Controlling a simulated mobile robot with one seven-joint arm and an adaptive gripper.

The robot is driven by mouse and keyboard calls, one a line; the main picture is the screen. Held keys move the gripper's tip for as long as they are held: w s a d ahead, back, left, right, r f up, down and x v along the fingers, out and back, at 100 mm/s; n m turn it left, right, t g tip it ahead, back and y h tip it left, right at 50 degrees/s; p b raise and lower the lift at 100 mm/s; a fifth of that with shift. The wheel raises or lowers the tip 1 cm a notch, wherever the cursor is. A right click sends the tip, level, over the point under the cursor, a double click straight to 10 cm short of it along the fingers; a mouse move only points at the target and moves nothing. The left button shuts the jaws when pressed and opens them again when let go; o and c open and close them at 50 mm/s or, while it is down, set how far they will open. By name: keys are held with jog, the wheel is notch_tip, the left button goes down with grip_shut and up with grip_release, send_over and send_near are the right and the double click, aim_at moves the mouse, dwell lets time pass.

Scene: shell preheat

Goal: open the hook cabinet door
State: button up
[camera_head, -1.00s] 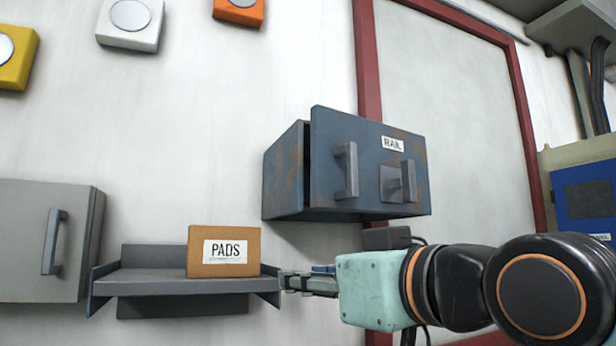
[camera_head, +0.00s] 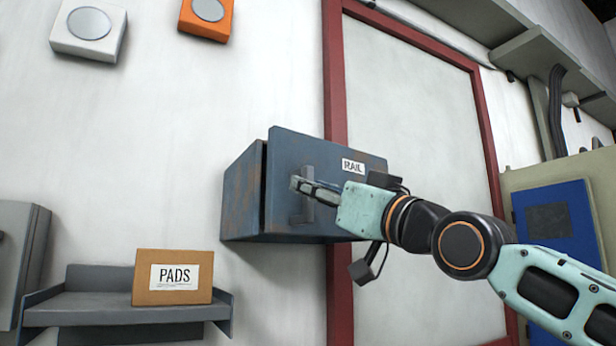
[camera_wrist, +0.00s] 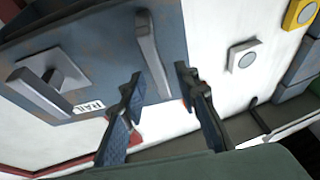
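A blue-grey, rusty wall cabinet (camera_head: 240,195) carries a label that reads RAIL. Its front door (camera_head: 350,228) stands slightly ajar, with a dark gap along the left edge. A vertical bar handle (camera_head: 308,178) is on the door's left part; it also shows in the wrist view (camera_wrist: 150,50). A turn latch (camera_wrist: 40,88) on a square plate shows in the wrist view and is hidden behind my gripper in the head view. My gripper (camera_head: 300,186) is at the handle. In the wrist view my gripper (camera_wrist: 160,76) is open, its fingers on either side of the handle; contact cannot be told.
A shelf (camera_head: 100,310) with a PADS box (camera_head: 173,278) is below left. A grey cabinet (camera_head: 22,255) is at the left edge. A red frame (camera_head: 337,285) stands behind the cabinet. White (camera_head: 88,25) and orange (camera_head: 206,15) boxes hang above.

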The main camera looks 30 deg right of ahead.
jog(key=shift+x, duration=1.1)
grip_shut()
